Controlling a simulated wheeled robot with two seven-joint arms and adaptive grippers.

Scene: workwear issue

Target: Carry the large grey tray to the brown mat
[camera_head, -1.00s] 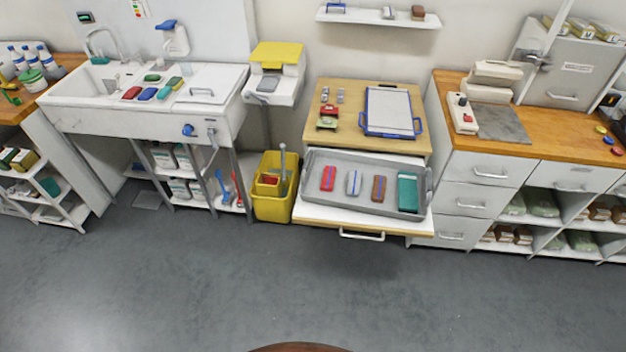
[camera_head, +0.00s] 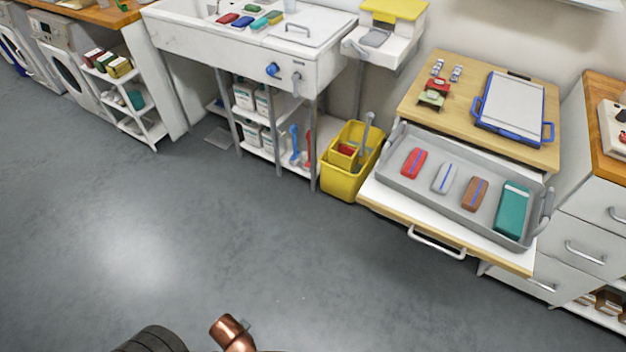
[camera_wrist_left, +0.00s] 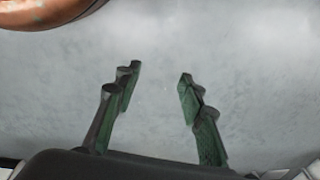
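The large grey tray (camera_head: 408,183) rests on the pulled-out drawer (camera_head: 400,205) under a wooden-topped cabinet, in the right half of the head view. It holds a red block (camera_head: 414,163), a grey block with a blue stripe (camera_head: 444,178), a brown block (camera_head: 475,193) and a teal box (camera_head: 512,209). A handle stands at its right end. I see no brown mat in these frames. My left gripper (camera_wrist_left: 158,75) shows in the left wrist view with its fingers apart and nothing between them, over bare floor. My right gripper is not in view.
A yellow bucket (camera_head: 345,180) stands on the floor left of the drawer. A blue-framed board (camera_head: 512,105) lies on the cabinet top (camera_head: 455,75). A sink unit (camera_head: 240,50) is at upper left. Grey floor (camera_head: 230,240) is open in front.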

